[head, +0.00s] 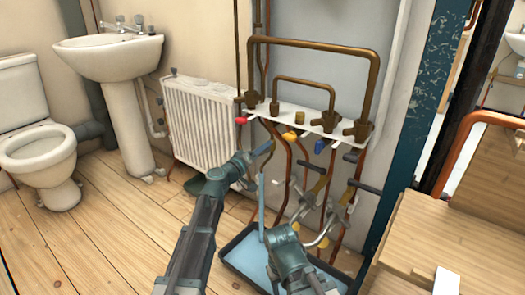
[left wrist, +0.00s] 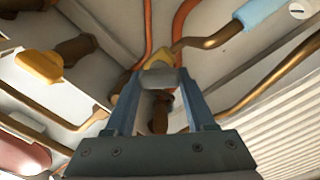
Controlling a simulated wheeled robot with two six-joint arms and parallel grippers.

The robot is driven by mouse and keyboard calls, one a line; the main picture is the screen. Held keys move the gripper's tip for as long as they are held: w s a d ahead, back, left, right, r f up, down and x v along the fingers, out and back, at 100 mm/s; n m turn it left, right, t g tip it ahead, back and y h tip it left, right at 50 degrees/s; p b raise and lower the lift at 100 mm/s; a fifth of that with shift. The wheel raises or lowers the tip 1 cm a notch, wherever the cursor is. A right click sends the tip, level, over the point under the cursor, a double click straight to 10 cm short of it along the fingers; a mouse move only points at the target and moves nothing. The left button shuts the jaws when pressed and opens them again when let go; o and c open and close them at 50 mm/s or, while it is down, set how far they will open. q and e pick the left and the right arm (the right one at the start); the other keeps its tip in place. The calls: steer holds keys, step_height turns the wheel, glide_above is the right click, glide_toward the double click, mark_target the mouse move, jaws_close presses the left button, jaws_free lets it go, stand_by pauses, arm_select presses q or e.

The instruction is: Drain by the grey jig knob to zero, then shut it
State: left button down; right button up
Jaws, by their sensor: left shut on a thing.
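In the head view my left gripper (head: 262,150) reaches up to the pipework below the white manifold board (head: 285,118). In the left wrist view the fingers of my left gripper (left wrist: 163,85) are shut on a small grey piece, seemingly the grey jig knob (left wrist: 160,78). A yellow brass part shows just beyond it. A pale blue stream (head: 262,205) runs down below that gripper into the dark tray (head: 232,262), where blue water shows. My right arm stands low at the bottom centre, and its fingers cannot be made out.
Copper pipes (head: 315,43) with red, yellow and blue knobs crowd the board. Silver fittings (head: 318,238) hang over the tray. A radiator (head: 198,122) stands left of the pipes. A wooden bench (head: 440,235) is at right. The floor at left is clear.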

arm_select(q)
steer(key=n, duration=0.3)
steer(key=shift+f+n, duration=0.1)
steer(key=shift+n, duration=0.2)
steer(key=shift+f+n, duration=0.1)
steer(key=shift+n, duration=1.7)
steer(key=shift+c, duration=1.2)
jaws_free()
